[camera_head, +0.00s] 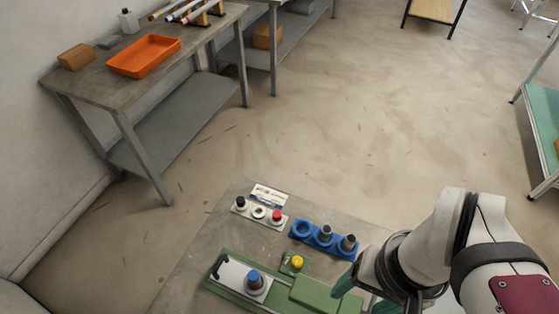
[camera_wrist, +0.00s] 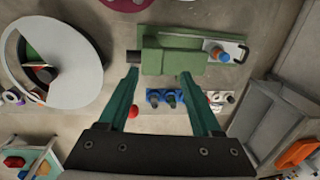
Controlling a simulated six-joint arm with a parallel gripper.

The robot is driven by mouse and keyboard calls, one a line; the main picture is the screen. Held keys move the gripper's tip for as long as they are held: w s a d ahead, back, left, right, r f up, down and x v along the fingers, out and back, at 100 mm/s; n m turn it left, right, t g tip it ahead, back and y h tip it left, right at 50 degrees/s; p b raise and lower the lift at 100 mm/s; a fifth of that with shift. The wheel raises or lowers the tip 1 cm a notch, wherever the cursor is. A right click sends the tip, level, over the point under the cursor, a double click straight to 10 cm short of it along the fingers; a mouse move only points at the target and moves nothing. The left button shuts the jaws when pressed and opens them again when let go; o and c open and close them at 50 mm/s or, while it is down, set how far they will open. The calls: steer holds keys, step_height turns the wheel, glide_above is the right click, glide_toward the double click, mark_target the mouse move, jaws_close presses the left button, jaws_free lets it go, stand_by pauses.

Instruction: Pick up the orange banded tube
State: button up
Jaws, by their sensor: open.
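The blue holder (camera_head: 313,246) stands on the near table with two dark-topped tubes (camera_head: 325,233) in it and an empty-looking ring at its left end. It also shows in the wrist view (camera_wrist: 184,96), between the fingers. I cannot make out an orange band on either tube. My gripper (camera_wrist: 158,74) is open and empty in the wrist view, its teal fingers wide apart above the table. In the head view, a teal finger shows at the lower right, near the holder, and the arm hides part of the table.
The green jig (camera_head: 320,292) carries a blue-topped cylinder (camera_head: 255,278) and a yellow knob (camera_head: 297,262). A button panel (camera_head: 258,212) stands left of the holder. The far bench (camera_head: 105,78) holds an orange tray (camera_head: 145,55) and a rack of lying tubes (camera_head: 180,12).

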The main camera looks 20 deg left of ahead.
mark_target(253, 276)
steer(key=w+a+n, duration=0.1)
steer(key=a+n, duration=0.5)
steer(key=n, duration=0.1)
steer(key=w+a+n+h, duration=0.1)
steer(key=a+n, duration=0.3)
steer(key=shift+w+r, duration=0.15)
steer(key=shift+w, duration=0.15)
steer(key=s+a+f+n, duration=0.1)
steer(key=s+a+n, duration=0.1)
steer(key=a+n, duration=0.6)
steer(key=f, duration=1.5)
steer(key=shift+a+f, duration=0.25)
steer(key=shift+a, duration=0.05)
jaws_close()
